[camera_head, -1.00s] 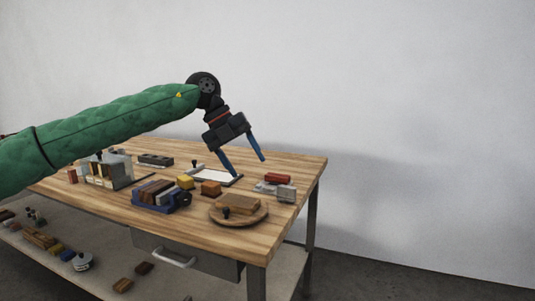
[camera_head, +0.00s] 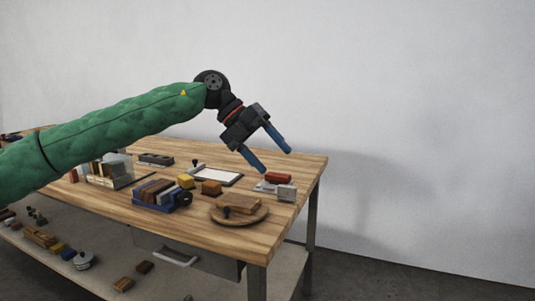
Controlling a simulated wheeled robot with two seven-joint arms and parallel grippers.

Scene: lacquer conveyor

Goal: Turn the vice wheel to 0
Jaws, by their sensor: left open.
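My right gripper is not in view.
A round wooden board (camera_head: 257,216) with a block on it lies at the front right. Yellow (camera_head: 186,181) and orange-brown (camera_head: 211,188) blocks stand by the vice. A white-topped tray (camera_head: 224,177) and a clear box (camera_head: 119,178) are behind. The wooden bench's right front (camera_head: 285,222) is bare.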

